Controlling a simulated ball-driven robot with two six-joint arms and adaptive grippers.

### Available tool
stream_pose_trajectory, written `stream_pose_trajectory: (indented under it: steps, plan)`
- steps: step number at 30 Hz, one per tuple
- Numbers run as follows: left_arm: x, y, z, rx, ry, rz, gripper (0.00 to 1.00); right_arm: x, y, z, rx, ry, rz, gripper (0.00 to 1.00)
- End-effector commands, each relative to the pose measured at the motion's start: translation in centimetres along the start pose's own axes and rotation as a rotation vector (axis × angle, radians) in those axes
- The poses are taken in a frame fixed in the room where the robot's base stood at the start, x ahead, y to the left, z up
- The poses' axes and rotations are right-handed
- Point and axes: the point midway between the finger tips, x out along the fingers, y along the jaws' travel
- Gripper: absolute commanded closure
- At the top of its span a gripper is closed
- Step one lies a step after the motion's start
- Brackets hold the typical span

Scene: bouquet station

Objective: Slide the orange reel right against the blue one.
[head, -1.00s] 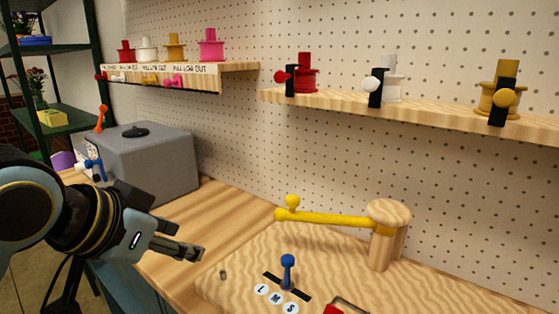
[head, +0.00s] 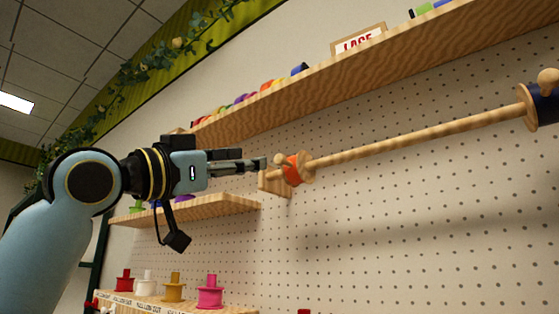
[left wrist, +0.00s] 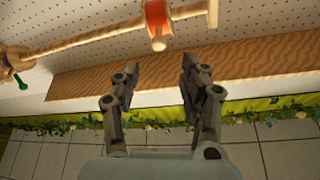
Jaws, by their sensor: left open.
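The orange reel (head: 294,169) sits between wooden flanges near the left end of a wooden rod (head: 420,137), with a round wooden knob on it. The dark blue reel (head: 546,104) is at the rod's right end, with a wooden flange and knob, partly cut off by the picture edge. A long bare stretch of rod lies between them. My left gripper (head: 262,164) is just left of the orange reel, close to its knob. In the left wrist view its fingers (left wrist: 160,70) are apart and empty, with the orange reel (left wrist: 157,14) beyond them. My right gripper does not show.
A long shelf (head: 350,84) with colourful reels and a LACE sign (head: 358,40) runs above the rod. A smaller shelf (head: 190,210) is below my left gripper. Pegboard (head: 420,220) lies behind. The space under the rod looks clear.

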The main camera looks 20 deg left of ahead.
Motion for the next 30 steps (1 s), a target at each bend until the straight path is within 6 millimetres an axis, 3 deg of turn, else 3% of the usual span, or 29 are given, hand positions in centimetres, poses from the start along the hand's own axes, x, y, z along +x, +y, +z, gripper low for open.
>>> stream_pose_trajectory:
  steps: [9,15,26,30]
  plan:
    - [6.0,0.1,-0.3,-0.007,0.001,0.002,0.56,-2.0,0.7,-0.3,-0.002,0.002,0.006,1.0]
    - [8.5,0.1,-0.1,-0.002,-0.002,0.001,0.56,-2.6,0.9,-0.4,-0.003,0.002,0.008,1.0]
    - [9.2,0.1,0.1,0.0,-0.002,0.001,0.56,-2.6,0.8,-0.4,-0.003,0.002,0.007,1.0]
    - [9.1,0.1,0.1,0.0,-0.003,0.001,0.72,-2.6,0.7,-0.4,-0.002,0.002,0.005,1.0]
